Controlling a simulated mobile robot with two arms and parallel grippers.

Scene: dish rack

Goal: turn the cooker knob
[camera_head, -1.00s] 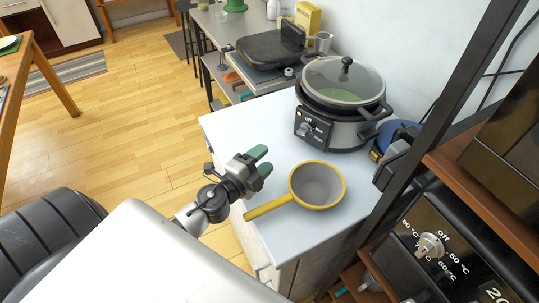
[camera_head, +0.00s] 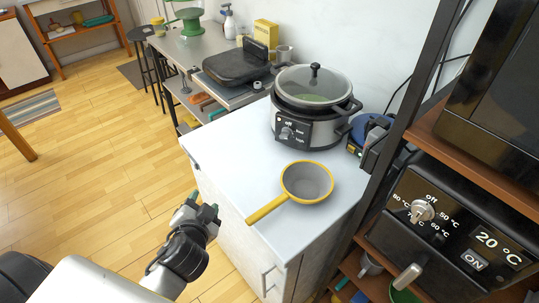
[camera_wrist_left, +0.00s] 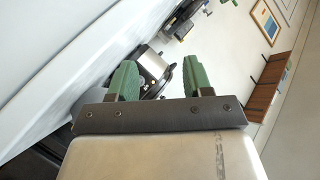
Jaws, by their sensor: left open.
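The cooker (camera_head: 312,128) is a silver and black round pot with a glass lid, standing at the back of the white counter. Its knob (camera_head: 285,133) sits on a black front panel beside an "off" label; the knob appears to point up toward that label. My left gripper (camera_head: 207,211) is open and empty, low beside the counter's left front edge, well apart from the cooker. In the left wrist view its green fingers (camera_wrist_left: 162,76) are spread, with the cooker (camera_wrist_left: 150,66) visible between them in the distance. My right gripper is not in view.
A blue appliance (camera_head: 362,130) is right of the cooker. A shelf with a black oven (camera_head: 450,225) bounds the right.

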